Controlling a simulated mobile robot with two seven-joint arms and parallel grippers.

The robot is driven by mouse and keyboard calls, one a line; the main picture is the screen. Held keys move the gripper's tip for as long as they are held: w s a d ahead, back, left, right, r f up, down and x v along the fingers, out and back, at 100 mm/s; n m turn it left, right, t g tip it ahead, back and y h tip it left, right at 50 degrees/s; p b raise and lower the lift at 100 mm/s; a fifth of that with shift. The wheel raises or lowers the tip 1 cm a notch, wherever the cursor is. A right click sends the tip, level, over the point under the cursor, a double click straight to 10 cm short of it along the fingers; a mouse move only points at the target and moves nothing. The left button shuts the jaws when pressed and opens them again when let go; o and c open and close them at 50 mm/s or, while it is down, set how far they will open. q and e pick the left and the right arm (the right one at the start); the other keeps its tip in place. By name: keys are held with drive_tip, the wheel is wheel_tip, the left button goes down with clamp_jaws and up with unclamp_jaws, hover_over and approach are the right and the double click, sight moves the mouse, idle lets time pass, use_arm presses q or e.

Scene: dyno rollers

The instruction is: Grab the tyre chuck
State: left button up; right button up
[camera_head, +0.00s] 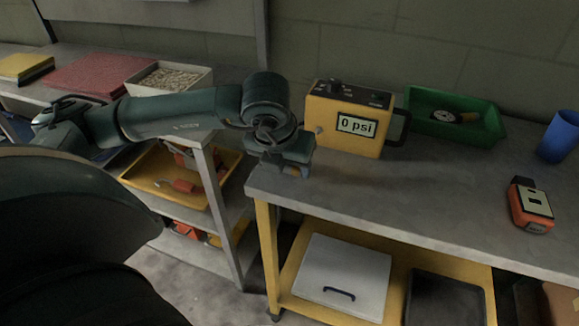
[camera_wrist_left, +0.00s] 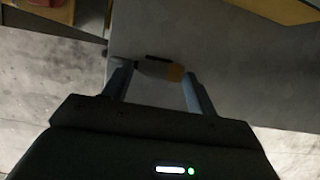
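My left gripper (camera_head: 284,170) points down at the near left corner of the grey workbench, in front of the yellow gauge box. In the left wrist view its two fingers (camera_wrist_left: 158,78) stand wide apart. A small pale piece with a dark top and an orange-yellow end, apparently the tyre chuck (camera_wrist_left: 158,68), lies across the gap at the fingertips. Its yellow end is close to the right finger; whether either finger touches it I cannot tell. In the head view the gripper hides this piece. My right gripper is not in view.
The yellow gauge box (camera_head: 345,120) reading 0 psi stands right beside the gripper. A green tray (camera_head: 480,130), a blue cup (camera_head: 560,136) and an orange handheld device (camera_head: 530,205) are farther right. The middle of the workbench (camera_head: 420,195) is clear.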

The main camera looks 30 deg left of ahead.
use_arm(q)
drive_tip(key=c, duration=0.7)
drive_tip(key=shift+o, duration=0.2)
